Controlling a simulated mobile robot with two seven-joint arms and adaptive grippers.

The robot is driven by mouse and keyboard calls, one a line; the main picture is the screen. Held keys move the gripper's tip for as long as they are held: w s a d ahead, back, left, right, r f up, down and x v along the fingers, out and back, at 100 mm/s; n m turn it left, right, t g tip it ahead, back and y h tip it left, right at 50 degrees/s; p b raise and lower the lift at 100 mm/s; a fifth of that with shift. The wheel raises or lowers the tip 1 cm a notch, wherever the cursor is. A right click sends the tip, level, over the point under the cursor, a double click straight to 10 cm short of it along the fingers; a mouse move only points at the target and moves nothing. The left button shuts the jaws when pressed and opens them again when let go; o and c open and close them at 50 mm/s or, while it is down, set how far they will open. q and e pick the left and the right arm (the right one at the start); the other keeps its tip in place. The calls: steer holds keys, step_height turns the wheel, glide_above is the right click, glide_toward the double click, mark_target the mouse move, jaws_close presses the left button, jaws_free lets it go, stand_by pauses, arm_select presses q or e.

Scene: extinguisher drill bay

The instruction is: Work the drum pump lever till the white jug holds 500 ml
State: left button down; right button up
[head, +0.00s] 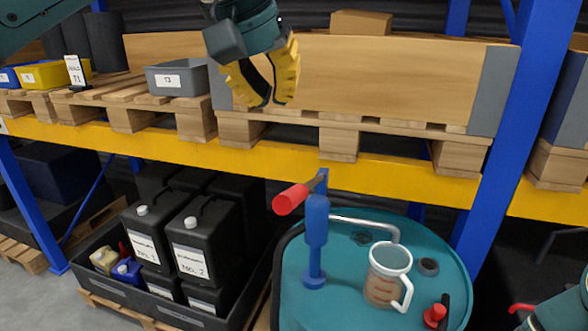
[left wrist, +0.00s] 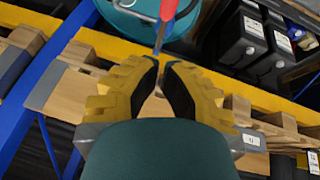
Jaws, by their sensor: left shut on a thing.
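The blue drum pump (head: 316,235) stands upright on the teal drum (head: 345,285). Its lever has a red grip (head: 291,200) pointing left; the red grip also shows in the left wrist view (left wrist: 169,9). The jug (head: 386,275), with white rim and handle, stands on the drum under the end of the grey spout (head: 368,222). Its lower part looks brownish; I cannot read a level. My left gripper (head: 270,104) is above and behind the lever in the picture, apart from it. Its yellow fingers are partly closed with a visible gap; I see no object between them.
A yellow shelf beam (head: 230,156) runs behind the drum, with a wooden box (head: 400,80) on pallets above it. Black canisters (head: 205,240) stand in a tray at left. A red-capped part (head: 434,315) is at the drum's front right.

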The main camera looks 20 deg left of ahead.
arm_select(q)
steer(key=b, duration=0.1)
glide_above(300, 189)
steer(key=a, duration=0.1)
step_height(300, 189, down, 9)
steer(key=shift+w+a+f, duration=0.1)
steer(key=shift+a+f, duration=0.05)
steer(key=shift+s+d+f+b, duration=0.15)
steer(key=shift+s+f, duration=0.1)
steer(key=shift+f, duration=0.25)
steer(key=shift+s+d+f+b, duration=0.15)
steer(key=shift+s+f, duration=0.1)
steer(key=shift+f, duration=0.25)
steer(key=shift+s+f, duration=0.3)
steer(key=shift+f, duration=0.25)
